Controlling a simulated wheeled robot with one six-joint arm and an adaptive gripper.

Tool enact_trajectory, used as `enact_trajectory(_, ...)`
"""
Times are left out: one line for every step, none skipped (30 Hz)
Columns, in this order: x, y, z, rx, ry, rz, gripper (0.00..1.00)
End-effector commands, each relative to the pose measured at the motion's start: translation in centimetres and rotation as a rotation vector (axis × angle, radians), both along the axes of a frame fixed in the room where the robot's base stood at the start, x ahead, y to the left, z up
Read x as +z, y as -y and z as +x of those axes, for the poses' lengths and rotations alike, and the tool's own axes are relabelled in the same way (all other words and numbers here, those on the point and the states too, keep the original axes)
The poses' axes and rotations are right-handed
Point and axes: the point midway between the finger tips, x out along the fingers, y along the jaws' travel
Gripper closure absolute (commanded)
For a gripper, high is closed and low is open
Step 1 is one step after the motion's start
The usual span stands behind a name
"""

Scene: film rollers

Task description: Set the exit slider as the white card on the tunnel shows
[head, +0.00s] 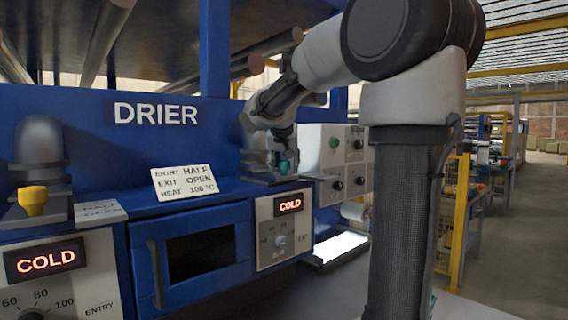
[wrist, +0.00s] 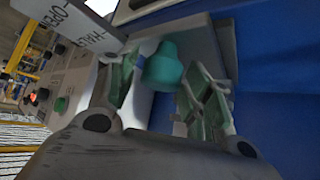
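The white card (head: 184,182) leans on the blue tunnel and reads ENTRY HALF, EXIT OPEN, HEAT 100 °C. The exit slider's teal knob (head: 284,168) is at the tunnel's right end, partly hidden by my gripper (head: 280,158). In the wrist view the teal knob (wrist: 163,68) lies between the fingertips of my gripper (wrist: 162,88). The fingers are apart, with a gap showing on each side of the knob. A scale plate (wrist: 68,22) beside it reads OPEN and HALF. Which mark the slider stands at, I cannot tell.
A yellow knob (head: 33,200) stands at the left end beside its own scale plate (head: 100,212). Displays reading COLD are on the left panel (head: 45,262) and the right panel (head: 289,206). A grey control box (head: 335,142) stands close to the right of my gripper.

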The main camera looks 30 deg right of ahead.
Motion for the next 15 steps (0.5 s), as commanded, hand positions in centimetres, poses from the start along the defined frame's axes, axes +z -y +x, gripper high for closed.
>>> enact_trajectory(0.0,0.0,0.0,0.000,0.000,0.000,0.64)
enact_trajectory(0.0,0.0,0.0,0.000,0.000,0.000,0.69)
enact_trajectory(0.0,0.0,0.0,0.000,0.000,0.000,0.77)
enact_trajectory(0.0,0.0,0.0,0.000,0.000,0.000,0.82)
enact_trajectory(0.0,0.0,0.0,0.000,0.000,0.000,0.88)
enact_trajectory(0.0,0.0,0.0,0.000,0.000,0.000,0.95)
enact_trajectory(0.0,0.0,0.0,0.000,0.000,0.000,1.00)
enact_trajectory(0.0,0.0,0.0,0.000,0.000,0.000,1.00)
enact_trajectory(0.0,0.0,0.0,0.000,0.000,0.000,1.00)
enact_trajectory(0.0,0.0,-0.1,0.000,0.000,0.000,1.00)
enact_trajectory(0.0,0.0,-0.2,0.000,0.000,0.000,1.00)
enact_trajectory(0.1,0.1,-0.6,0.000,0.001,-0.001,1.00)
enact_trajectory(0.1,0.2,-1.0,0.000,0.001,-0.001,1.00)
enact_trajectory(0.1,0.2,-1.5,-0.001,0.001,0.000,1.00)
enact_trajectory(0.2,0.4,-2.4,-0.001,0.002,0.000,1.00)
